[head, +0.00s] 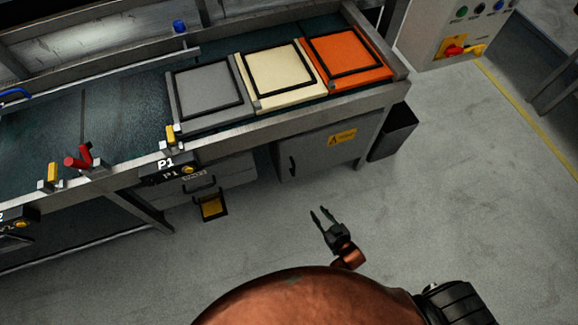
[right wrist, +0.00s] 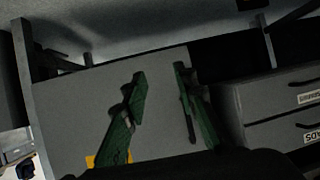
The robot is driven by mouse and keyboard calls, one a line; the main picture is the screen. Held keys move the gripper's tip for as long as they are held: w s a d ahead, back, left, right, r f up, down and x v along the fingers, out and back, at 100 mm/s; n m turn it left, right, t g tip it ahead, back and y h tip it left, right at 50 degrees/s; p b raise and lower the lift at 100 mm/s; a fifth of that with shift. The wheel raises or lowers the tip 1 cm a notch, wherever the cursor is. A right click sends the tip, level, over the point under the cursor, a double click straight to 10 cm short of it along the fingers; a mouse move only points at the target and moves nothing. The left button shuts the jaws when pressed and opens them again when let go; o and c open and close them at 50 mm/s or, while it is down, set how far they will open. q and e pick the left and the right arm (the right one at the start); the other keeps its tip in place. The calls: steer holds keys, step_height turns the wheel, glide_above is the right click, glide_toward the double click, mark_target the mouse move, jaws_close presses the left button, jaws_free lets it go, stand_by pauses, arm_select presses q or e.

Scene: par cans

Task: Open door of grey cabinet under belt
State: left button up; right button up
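The grey cabinet (head: 318,155) stands under the belt. Its front door appears shut and bears a yellow label (head: 343,137) and a dark upright handle (head: 292,165) near its left edge. My right gripper (head: 322,214) is open and empty, out in front of the cabinet and apart from it in the head view. In the right wrist view, its two green fingers (right wrist: 165,105) are spread in front of the grey door (right wrist: 75,115). I cannot clearly tell the handle from the dark finger parts there. My left gripper is not in view.
A dark bin (head: 394,132) is at the cabinet's right. Grey, cream and orange trays (head: 346,58) lie on the belt above. The floor (head: 440,190) in front is clear.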

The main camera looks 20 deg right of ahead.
steer(key=w+a+r+t+y+b, duration=0.1)
steer(key=w+a+r+t+b, duration=0.15)
steer(key=w+r+b, duration=0.35)
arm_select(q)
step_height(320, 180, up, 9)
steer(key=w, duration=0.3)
arm_select(e)
steer(key=t+y, duration=0.1)
steer(key=t, duration=0.2)
glide_toward(294, 170)
steer(key=d+x, duration=0.1)
steer(key=x, duration=0.2)
steer(key=shift+n, duration=0.4)
steer(key=shift+a+b+x, duration=0.15)
steer(key=shift+b+x, duration=0.8)
steer(key=shift+x, duration=1)
steer(key=shift+a+b+x, duration=0.15)
steer(key=shift+b+x, duration=0.75)
steer(key=shift+x, duration=1.1)
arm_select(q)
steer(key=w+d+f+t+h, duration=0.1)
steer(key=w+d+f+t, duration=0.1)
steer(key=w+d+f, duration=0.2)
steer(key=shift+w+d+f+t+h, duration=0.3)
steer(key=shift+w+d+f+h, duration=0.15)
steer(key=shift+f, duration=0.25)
arm_select(e)
steer(key=shift+s+r, duration=0.1)
steer(key=shift+r, duration=0.05)
steer(key=shift+c, duration=0.3)
